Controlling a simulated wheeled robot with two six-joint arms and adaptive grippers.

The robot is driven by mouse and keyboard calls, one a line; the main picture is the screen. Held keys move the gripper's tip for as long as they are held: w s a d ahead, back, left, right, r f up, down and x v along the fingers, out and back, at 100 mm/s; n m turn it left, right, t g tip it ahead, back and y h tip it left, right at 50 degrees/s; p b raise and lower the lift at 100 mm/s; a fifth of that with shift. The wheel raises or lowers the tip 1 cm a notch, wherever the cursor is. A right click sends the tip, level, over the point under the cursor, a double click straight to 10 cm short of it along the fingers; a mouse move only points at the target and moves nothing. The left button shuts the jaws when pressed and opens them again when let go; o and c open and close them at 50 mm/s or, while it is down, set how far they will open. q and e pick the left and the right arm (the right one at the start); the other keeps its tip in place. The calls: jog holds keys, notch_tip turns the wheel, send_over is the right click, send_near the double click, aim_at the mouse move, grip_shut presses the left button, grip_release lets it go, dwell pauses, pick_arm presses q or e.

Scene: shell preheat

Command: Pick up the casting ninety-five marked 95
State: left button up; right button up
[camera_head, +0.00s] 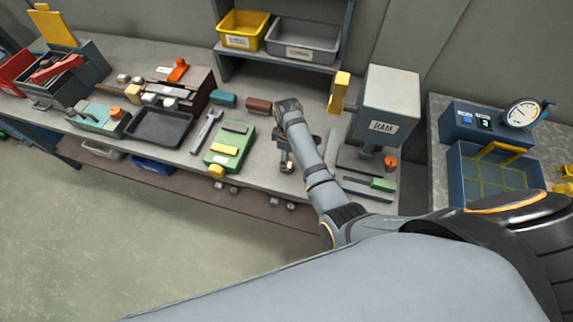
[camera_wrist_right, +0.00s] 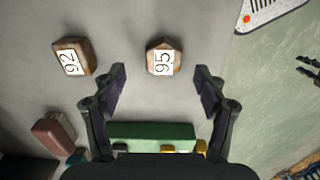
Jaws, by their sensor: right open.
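The casting marked 95 (camera_wrist_right: 163,60) is a small brown block with a white label, on the grey bench in the right wrist view. A similar casting marked 92 (camera_wrist_right: 73,58) lies to its left. My right gripper (camera_wrist_right: 161,76) is open and empty, its fingertips apart on either side and just below the 95 casting in the picture. In the head view my right gripper (camera_head: 286,157) hangs over the bench; I cannot make out the 95 casting there. A dark two-pronged shape (camera_wrist_right: 309,67) at the wrist view's right edge may be my left gripper.
A green fixture (camera_head: 230,146) lies left of the gripper, and a dark red block (camera_head: 258,106) lies behind. The RAM press (camera_head: 387,108) stands to the right. A black tray (camera_head: 160,127) is farther left. A blue basket (camera_head: 490,174) stands on the right-hand counter.

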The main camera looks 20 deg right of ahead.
jog(key=f, duration=0.4)
jog(key=shift+s+a+p, duration=0.2)
jog(key=shift+a+p, duration=0.1)
jog(key=shift+p, duration=0.05)
jog(key=shift+f, duration=0.2)
jog(key=shift+w+f, duration=0.1)
jog(key=shift+f, duration=0.05)
jog(key=shift+c, duration=0.5)
jog(key=c, duration=1.2)
pick_arm(q)
jog(key=shift+w+d+r, duration=0.15)
jog(key=shift+w+r, duration=0.1)
jog(key=shift+w, duration=0.2)
jog(key=shift+w+d+r, duration=0.1)
jog(key=shift+w+r, duration=0.15)
jog(key=shift+w, duration=0.2)
pick_arm(e)
jog(key=shift+o, duration=0.2)
